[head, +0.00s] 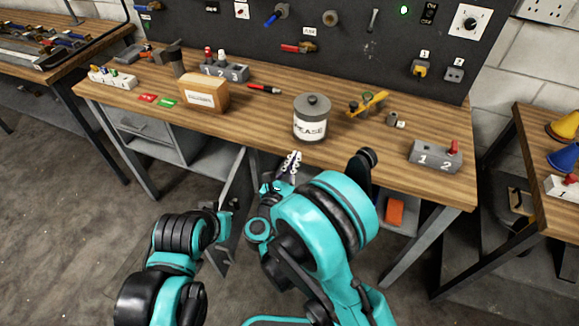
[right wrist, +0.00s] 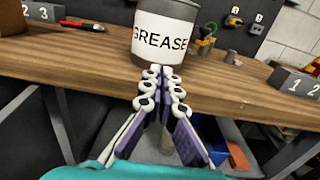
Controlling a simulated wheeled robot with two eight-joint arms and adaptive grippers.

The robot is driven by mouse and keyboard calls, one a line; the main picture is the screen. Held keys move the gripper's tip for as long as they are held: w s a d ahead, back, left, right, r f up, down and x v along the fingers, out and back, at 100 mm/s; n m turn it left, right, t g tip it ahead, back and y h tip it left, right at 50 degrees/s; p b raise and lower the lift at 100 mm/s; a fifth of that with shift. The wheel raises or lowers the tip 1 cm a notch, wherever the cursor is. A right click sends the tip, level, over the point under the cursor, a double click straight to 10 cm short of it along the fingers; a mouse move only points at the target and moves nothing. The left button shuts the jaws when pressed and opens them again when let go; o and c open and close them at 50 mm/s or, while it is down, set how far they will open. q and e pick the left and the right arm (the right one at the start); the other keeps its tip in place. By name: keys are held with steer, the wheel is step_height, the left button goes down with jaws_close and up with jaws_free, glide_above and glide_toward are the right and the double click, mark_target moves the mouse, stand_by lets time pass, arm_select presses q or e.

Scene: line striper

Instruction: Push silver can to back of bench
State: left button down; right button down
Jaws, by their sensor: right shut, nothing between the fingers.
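The silver-grey can (head: 311,118) with a white "GREASE" label stands upright near the front edge of the wooden bench (head: 350,160), right of the middle. It also shows in the right wrist view (right wrist: 163,35), straight ahead of the fingers. My right gripper (head: 292,156) is shut and empty, just in front of the bench's front edge and the can. In the right wrist view its fingertips (right wrist: 160,72) point at the lower part of the label; whether they touch it I cannot tell. My left arm reaches in at the lower left, and its gripper (head: 228,215) is not clear enough to read.
Behind the can the bench top is clear up to the dark pegboard (head: 350,50). A wooden box (head: 205,94) stands to the left. A yellow-handled tool (head: 368,103) lies close right of the can. A grey block marked 1 2 (head: 435,157) sits at the right end.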

mark_target(306, 136)
steer(key=b+x, duration=0.1)
steer(key=x, duration=0.5)
steer(key=shift+w+d+f+b, duration=0.1)
steer(key=shift+f+b, duration=0.05)
steer(key=shift+b, duration=0.2)
steer(key=shift+w+d, duration=0.15)
steer(key=shift+w, duration=0.45)
